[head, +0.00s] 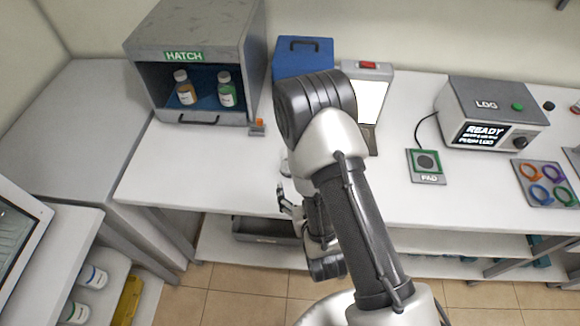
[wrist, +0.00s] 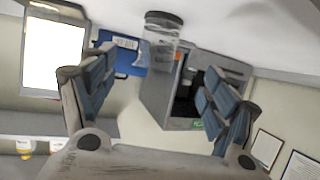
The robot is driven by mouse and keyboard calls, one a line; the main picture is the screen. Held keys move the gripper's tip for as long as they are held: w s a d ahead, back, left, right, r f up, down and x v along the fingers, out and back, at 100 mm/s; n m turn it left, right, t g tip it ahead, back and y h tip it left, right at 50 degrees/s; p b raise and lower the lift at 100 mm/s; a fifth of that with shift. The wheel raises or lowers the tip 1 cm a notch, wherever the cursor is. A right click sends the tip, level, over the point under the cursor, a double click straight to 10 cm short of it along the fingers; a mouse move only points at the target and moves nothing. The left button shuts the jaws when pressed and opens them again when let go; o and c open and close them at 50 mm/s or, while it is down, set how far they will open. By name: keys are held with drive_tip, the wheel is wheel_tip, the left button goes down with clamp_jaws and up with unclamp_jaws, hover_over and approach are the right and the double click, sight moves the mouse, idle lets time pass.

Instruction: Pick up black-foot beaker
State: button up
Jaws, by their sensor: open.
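The black-foot beaker (wrist: 160,45) is a clear glass vessel with a dark base, seen in the wrist view, which is roughly upside down. It stands on the white bench, beyond and between my fingertips, apart from them. My gripper (wrist: 160,68) is open and empty, its blue-grey padded fingers spread on either side. In the head view my gripper (head: 288,203) shows at the bench's front edge, partly hidden by my arm. There my arm hides most of the beaker's area; a small pale edge beside it may be the beaker, but I cannot tell.
The grey HATCH box (head: 190,55) with two bottles stands at the back left. A blue case (head: 303,62) and a device with a white panel (head: 370,98) stand behind my arm. The PAD (head: 427,165), LOG box (head: 490,115) and ring tray (head: 548,184) are right.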

drive_tip(key=shift+f+b+x, duration=0.25)
drive_tip(key=shift+b+x, duration=1.2)
drive_tip(key=shift+b, duration=0.8)
drive_tip(key=x, duration=0.4)
drive_tip(key=b+x, duration=0.1)
drive_tip(key=x, duration=0.7)
drive_tip(key=shift+w+r, duration=0.3)
drive_tip(key=shift+r, duration=0.05)
drive_tip(key=shift+c, duration=0.5)
drive_tip(key=c, duration=1.2)
drive_tip(key=shift+r, duration=0.15)
